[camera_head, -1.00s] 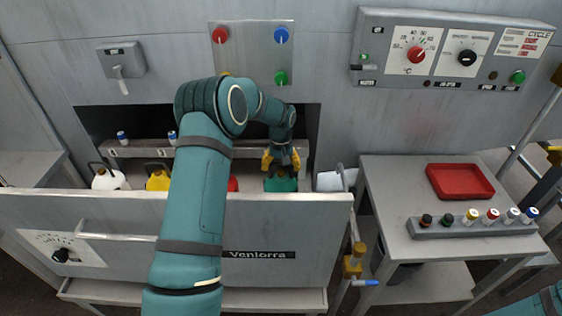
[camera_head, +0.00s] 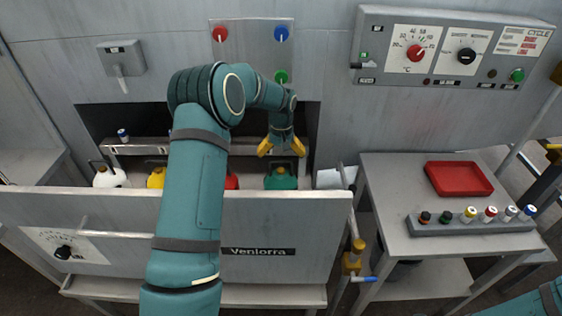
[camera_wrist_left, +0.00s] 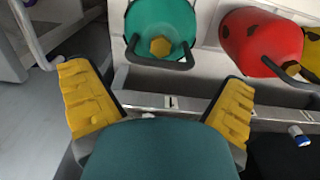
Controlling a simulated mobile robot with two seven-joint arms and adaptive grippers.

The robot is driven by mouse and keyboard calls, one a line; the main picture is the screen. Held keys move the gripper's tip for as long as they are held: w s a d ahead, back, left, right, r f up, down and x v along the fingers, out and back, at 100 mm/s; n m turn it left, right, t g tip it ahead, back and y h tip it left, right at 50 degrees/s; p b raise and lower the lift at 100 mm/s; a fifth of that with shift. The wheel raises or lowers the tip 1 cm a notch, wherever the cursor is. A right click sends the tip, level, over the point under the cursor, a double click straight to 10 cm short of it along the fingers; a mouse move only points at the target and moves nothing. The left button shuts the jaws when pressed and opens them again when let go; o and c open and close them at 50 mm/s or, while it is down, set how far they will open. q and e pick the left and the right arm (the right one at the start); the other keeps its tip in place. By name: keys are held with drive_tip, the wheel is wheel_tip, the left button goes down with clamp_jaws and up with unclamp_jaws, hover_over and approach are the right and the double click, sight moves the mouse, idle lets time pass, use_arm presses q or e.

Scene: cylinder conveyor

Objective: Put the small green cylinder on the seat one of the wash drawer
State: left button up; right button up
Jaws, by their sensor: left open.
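The small dark green cylinder (camera_head: 446,217) stands upright in a grey rack on the right-hand table, between a black-and-orange one and a yellow one. The wash drawer (camera_head: 120,205) is pulled out and holds several jugs. A rail with seats (camera_head: 150,149) runs along its back. My left gripper (camera_head: 281,146) is open and empty above the green jug (camera_head: 281,180), near the right part of the rail. In the left wrist view its yellow fingers (camera_wrist_left: 163,105) are spread wide, with the green jug (camera_wrist_left: 160,28) beyond them. My right gripper is out of view.
White (camera_head: 109,177), yellow (camera_head: 156,179) and red (camera_head: 232,181) jugs stand in the drawer. A small blue-topped cylinder (camera_head: 123,135) stands at the rail's left. The right table (camera_head: 390,200) also carries a red tray (camera_head: 459,178) and the rack (camera_head: 470,229).

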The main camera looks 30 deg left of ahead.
use_arm(q)
wheel_tip(320, 180, up, 8)
drive_tip(key=p, duration=0.1)
drive_tip(key=shift+f, duration=0.1)
idle(0.6)
